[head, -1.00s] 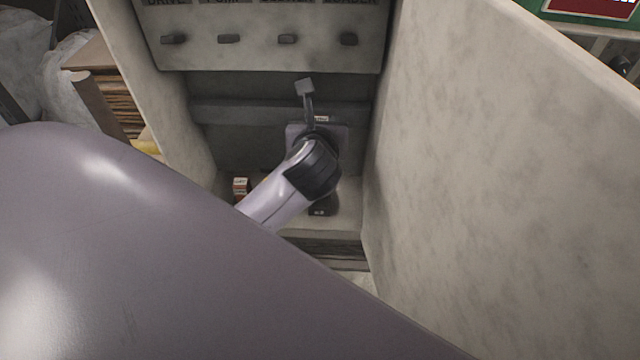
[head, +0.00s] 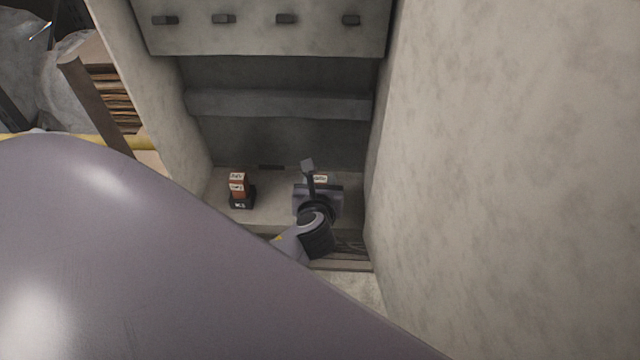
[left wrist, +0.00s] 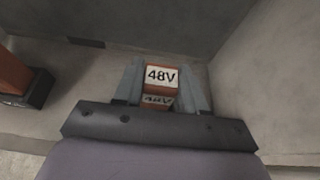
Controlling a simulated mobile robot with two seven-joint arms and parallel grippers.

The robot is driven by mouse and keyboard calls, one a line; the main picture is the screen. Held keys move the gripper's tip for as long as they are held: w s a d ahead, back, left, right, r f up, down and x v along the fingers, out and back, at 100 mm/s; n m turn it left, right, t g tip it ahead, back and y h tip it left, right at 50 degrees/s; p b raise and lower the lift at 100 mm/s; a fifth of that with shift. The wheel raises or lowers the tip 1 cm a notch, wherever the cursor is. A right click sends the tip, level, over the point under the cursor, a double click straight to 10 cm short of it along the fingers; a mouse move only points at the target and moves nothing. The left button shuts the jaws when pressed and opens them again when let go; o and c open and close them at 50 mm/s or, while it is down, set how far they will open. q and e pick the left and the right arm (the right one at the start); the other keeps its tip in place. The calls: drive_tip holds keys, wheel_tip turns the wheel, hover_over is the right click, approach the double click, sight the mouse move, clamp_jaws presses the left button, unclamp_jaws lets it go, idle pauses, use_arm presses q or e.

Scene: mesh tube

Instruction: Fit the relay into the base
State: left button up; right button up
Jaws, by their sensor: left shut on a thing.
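The relay, an orange block with white 48V labels (left wrist: 160,77), is between the fingers of my left gripper (left wrist: 160,88) in the left wrist view. In the head view only a small part of its label (head: 320,178) shows past the gripper (head: 317,196). My left gripper is shut on it, low over the cabinet's floor on the right. The base under it is hidden; I cannot tell whether the relay touches it. Another orange relay (head: 238,182) stands on a black base (head: 241,200) to the left. My right gripper is not in view.
The cabinet's pale side wall (head: 500,180) rises close on the right. A panel with several dark knobs (head: 270,35) hangs above. A pale floor strip (head: 270,205) lies clear between the left base and my gripper. My left arm covers the lower left.

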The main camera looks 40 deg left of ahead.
use_arm(q)
drive_tip(key=shift+f, duration=0.1)
drive_tip(key=o, duration=1.1)
